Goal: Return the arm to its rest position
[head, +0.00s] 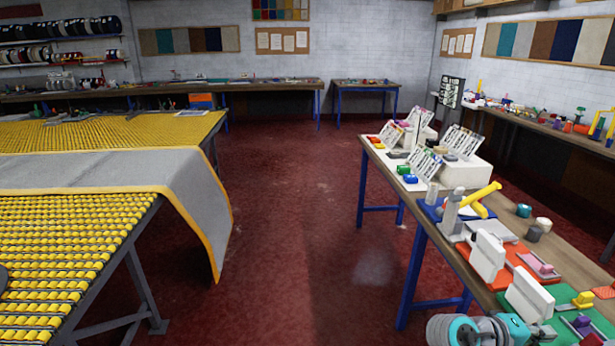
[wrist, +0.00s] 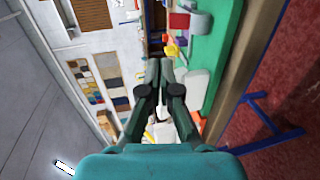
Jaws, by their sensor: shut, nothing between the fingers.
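My gripper (wrist: 159,64) shows in the wrist view with its dark fingers together and nothing between them. It appears over or beside the edge of the right-hand workbench, with a green mat (wrist: 222,55) to the right of the fingers. In the head view, a teal and grey part of my arm (head: 478,331) shows at the bottom right, in front of the bench. The fingers cannot be made out in the head view.
The workbench (head: 405,225) at right carries white fixtures (head: 487,257), a yellow-handled tool (head: 478,198) and sample racks. At left, a grey rug with yellow edging (head: 195,185) hangs over a yellow roller table (head: 60,240). The red floor (head: 310,200) between them is clear.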

